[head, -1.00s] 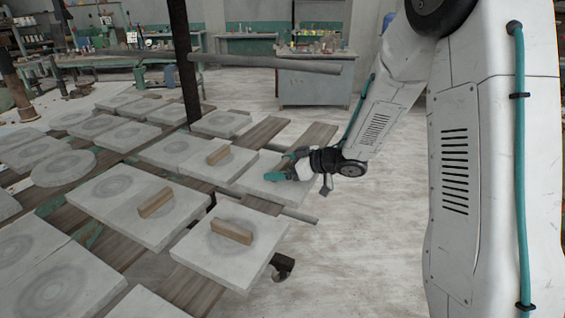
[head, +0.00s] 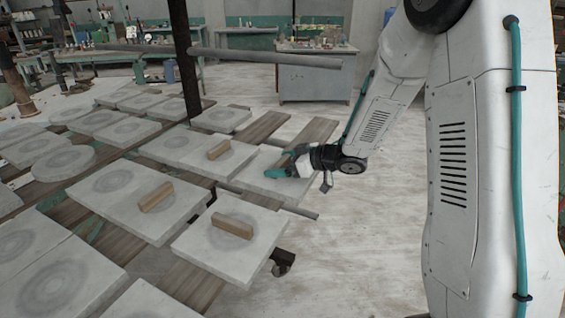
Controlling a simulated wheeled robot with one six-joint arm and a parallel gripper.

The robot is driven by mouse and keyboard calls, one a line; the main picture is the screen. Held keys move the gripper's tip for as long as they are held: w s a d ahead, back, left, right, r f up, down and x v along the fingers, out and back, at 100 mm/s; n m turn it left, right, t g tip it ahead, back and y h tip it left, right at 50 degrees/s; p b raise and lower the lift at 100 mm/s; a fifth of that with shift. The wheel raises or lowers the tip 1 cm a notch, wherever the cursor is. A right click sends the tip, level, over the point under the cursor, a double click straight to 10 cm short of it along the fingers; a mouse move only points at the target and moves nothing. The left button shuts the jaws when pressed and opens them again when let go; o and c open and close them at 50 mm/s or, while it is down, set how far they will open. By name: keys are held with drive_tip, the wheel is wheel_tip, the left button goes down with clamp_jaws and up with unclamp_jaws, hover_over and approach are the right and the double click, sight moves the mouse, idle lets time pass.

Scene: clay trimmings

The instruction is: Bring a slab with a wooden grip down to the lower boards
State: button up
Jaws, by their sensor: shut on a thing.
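My gripper (head: 275,172) is at the far right end of the rows of slabs. Its teal fingers are shut on the wooden grip (head: 284,160) of a square pale slab (head: 254,182). The fingers hide most of that grip. I cannot tell whether the slab rests on the boards or is slightly clear of them. Three other slabs with wooden grips lie nearby: one just left (head: 203,162), one at centre left (head: 120,204) and one in front (head: 222,255). Wooden boards (head: 262,128) run beneath the slabs.
Several plain slabs (head: 50,275) fill the left side. A dark upright post (head: 185,70) and a grey horizontal bar (head: 265,58) stand behind the slabs. A grey cabinet (head: 315,83) is at the back. The floor (head: 350,250) to the right is clear.

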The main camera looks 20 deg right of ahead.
drive_tip(key=o, duration=1.4)
drive_tip(key=shift+s, duration=0.1)
